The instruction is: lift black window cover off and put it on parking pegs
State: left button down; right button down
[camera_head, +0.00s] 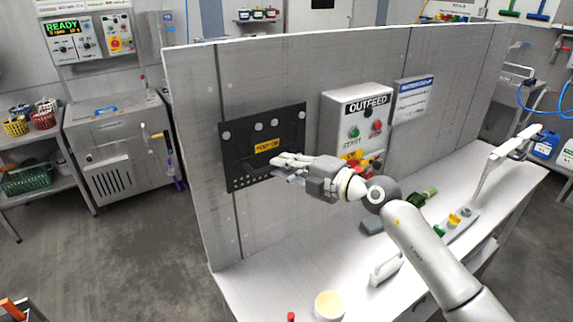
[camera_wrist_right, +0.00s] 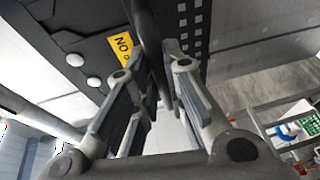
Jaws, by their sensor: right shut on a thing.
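The black window cover (camera_head: 291,120) is a flat dark plate with several pale round knobs along its top, a yellow label and rows of small holes near its bottom edge. It lies against the grey upright panel, or very close to it; I cannot tell which. My right gripper (camera_head: 279,167) is at the cover's lower middle, shut on it, probably by a handle that the fingers hide. In the right wrist view the gripper (camera_wrist_right: 168,75) has its fingers around a dark bar in front of the cover (camera_wrist_right: 85,25). I cannot make out the parking pegs. My left gripper is out of view.
The OUTFEED control box (camera_head: 340,108) and a blue-headed notice (camera_head: 413,98) are on the panel (camera_head: 200,150) right of the cover. The white counter (camera_head: 275,275) below holds a round cream-coloured tub (camera_head: 329,305) and a grey fixture (camera_head: 458,222). Open floor lies left of the panel.

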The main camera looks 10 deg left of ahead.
jog(key=shift+w+a+r, duration=0.1)
jog(key=shift+w+a, duration=0.1)
jog(key=shift+w+a+b, duration=0.5)
jog(key=shift+w+a, duration=0.45)
jog(key=shift+p, duration=0.3)
dwell(0.6)
jog(key=shift+f, duration=0.2)
jog(key=shift+f+b, duration=0.85)
jog(key=shift+f, duration=0.45)
jog(key=shift+f, duration=0.25)
jog(key=shift+f+b, duration=0.6)
jog(key=shift+f, duration=0.05)
